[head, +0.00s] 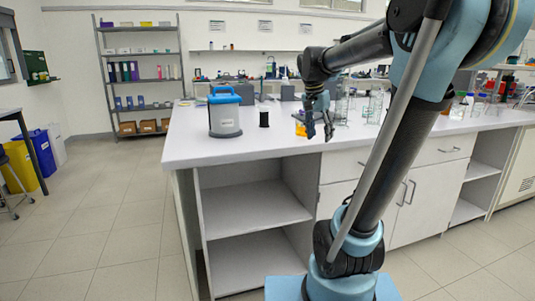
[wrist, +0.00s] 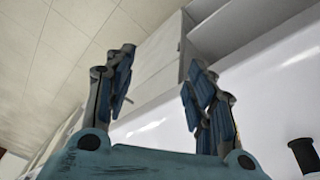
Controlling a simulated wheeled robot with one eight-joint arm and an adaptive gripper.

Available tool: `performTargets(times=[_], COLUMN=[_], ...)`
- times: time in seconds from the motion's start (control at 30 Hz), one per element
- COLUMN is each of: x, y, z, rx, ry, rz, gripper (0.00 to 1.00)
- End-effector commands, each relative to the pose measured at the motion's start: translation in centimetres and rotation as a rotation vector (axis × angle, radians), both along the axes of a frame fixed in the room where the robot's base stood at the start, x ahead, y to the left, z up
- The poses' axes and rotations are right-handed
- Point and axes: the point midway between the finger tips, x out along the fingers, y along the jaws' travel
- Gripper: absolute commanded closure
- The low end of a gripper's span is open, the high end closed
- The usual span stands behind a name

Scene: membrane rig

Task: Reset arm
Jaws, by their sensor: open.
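My gripper (head: 319,134) hangs at the end of my bent arm, above the front part of the white bench (head: 205,151) in the head view. Its fingers point down and stand apart with nothing between them. The two blue-and-black fingers also show spread in the wrist view (wrist: 160,75). A blue-lidded grey container (head: 224,115) stands on the bench to the left of the gripper. A small black cylinder (head: 264,119) stands between them; a black spool-like thing shows at the lower right of the wrist view (wrist: 304,160). A small orange thing (head: 300,130) is partly hidden behind the gripper.
Clear glassware (head: 341,108) stands close behind and right of the gripper, partly hidden by my arm. Open shelves (head: 255,205) and cabinet doors are below the bench top. A storage rack (head: 140,75) stands at the back left.

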Motion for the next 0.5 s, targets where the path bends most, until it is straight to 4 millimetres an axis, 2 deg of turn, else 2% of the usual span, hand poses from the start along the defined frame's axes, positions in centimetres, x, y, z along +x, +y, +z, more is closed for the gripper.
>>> performTargets(times=[0.03, 0.1, 0.27, 0.5], x=[-1.7, -3.7, -8.2, -14.4], y=[-0.3, -0.5, -0.8, -0.8], z=[-1.1, -2.5, -5.9, -11.9], rx=[0.006, 0.016, 0.034, 0.058], ry=[0.005, 0.012, 0.024, 0.028], rz=[0.036, 0.093, 0.224, 0.418], gripper=[0.50, 0.50, 0.50, 0.50])
